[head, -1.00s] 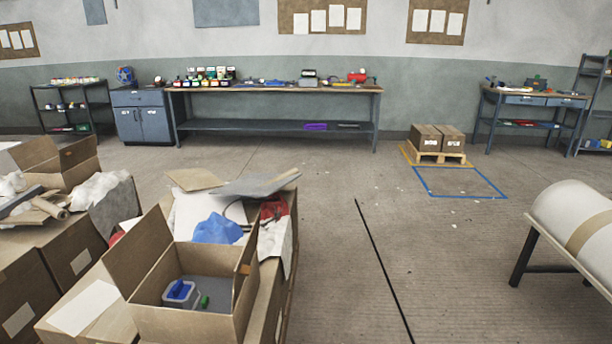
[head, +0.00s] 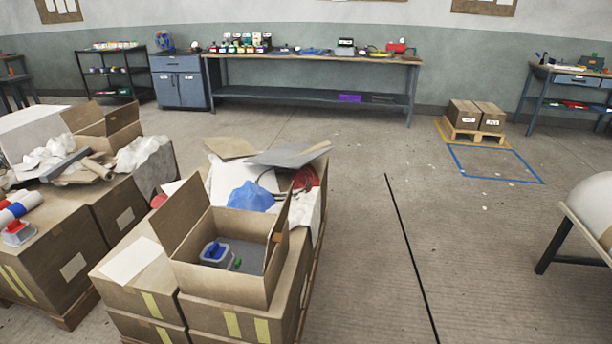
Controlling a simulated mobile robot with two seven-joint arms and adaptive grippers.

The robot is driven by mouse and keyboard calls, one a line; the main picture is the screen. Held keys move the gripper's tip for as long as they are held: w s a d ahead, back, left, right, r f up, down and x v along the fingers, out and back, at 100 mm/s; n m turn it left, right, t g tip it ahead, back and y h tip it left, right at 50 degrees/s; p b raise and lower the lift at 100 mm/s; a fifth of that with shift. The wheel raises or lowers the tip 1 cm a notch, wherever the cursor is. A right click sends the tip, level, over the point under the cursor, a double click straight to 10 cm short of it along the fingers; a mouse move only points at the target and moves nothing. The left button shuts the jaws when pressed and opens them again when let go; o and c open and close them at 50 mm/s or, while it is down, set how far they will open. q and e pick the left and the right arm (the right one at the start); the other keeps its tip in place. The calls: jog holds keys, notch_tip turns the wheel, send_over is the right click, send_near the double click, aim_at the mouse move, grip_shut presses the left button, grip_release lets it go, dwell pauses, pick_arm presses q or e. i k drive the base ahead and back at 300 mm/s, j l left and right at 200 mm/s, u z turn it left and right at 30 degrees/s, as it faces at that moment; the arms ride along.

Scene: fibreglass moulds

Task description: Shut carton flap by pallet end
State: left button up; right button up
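An open brown carton (head: 222,284) stands on top of stacked cartons near the middle left of the head view. Its left flap (head: 181,217) stands up and leans outward. Its right flap (head: 278,238) stands up, narrow and nearly edge-on. Inside lies a grey and blue item (head: 214,253) with a small green part. The stacked cartons below (head: 246,322) carry yellow tape and sit on a wooden pallet whose edge (head: 312,275) shows along the right side. Neither of my grippers is in view.
Behind the carton lie a blue cloth (head: 250,197), a grey sheet (head: 290,153) and a red item (head: 306,178). Another loaded pallet stands left, with an open carton (head: 105,128) and crumpled paper. Floor right of the stack is clear; a white roll on a stand (head: 595,205) is far right.

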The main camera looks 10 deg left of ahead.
aim_at(274, 237)
jog(key=i+l+u, duration=0.15)
jog(key=l+u, duration=0.7)
jog(key=l+z, duration=0.35)
jog(key=l, duration=0.15)
